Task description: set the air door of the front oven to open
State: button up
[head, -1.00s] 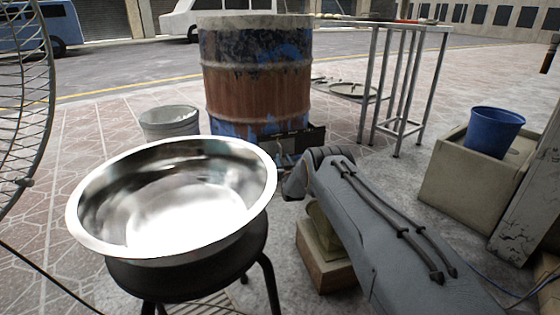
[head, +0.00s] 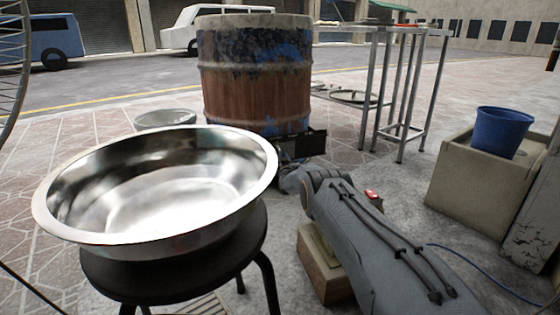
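The barrel oven (head: 255,85) stands upright ahead of me, a rusty brown drum with dark and blue worn paint. A dark metal box-like part, which looks like its air door (head: 303,144), sticks out low at its right front. Its setting is too small and dark to tell. My arm reaches from the lower right towards this part. My gripper (head: 290,173) is at the arm's far end, just below the dark part and mostly hidden by my arm and the steel bowl. I cannot tell whether it touches the door, or whether its fingers are open or shut.
A large steel bowl (head: 160,190) on a black stool (head: 185,280) stands close at left. A metal-legged table (head: 400,125) is behind right. A blue bucket (head: 500,132) sits on a beige box (head: 465,185) at right. A wooden block (head: 325,280) lies beneath my arm.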

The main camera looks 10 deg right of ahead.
jog(key=shift+w, duration=0.2)
grip_shut()
jog(key=shift+d, duration=0.1)
